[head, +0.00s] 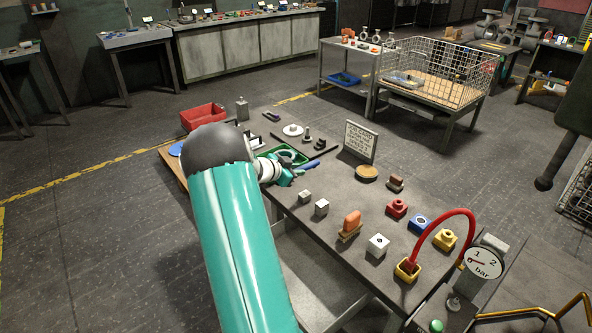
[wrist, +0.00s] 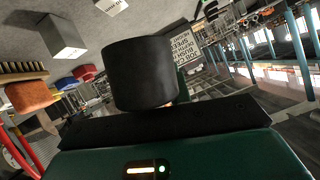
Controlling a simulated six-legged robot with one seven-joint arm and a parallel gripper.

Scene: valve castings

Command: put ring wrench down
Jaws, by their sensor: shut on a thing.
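My gripper (head: 291,176) is at the near left edge of the grey workbench (head: 285,200), by the green tray (head: 301,156). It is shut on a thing. A slim blue bar (head: 309,165) shows at its tip and may be the ring wrench; its ring end cannot be made out. In the wrist view a dark rounded block (wrist: 140,72) fills the middle, just beyond the teal gripper housing (wrist: 170,155). I cannot tell whether this block is a finger or part of the held thing. The fingertips and the grip itself are hidden.
A red bin (head: 203,116) stands at the bench's far left. A sign (head: 360,141), a round brown disc (head: 367,172), grey cubes (head: 321,207), an orange-brown brush (head: 351,223) and a red hose (head: 440,222) stand along the bench. Bare bench top shows between them.

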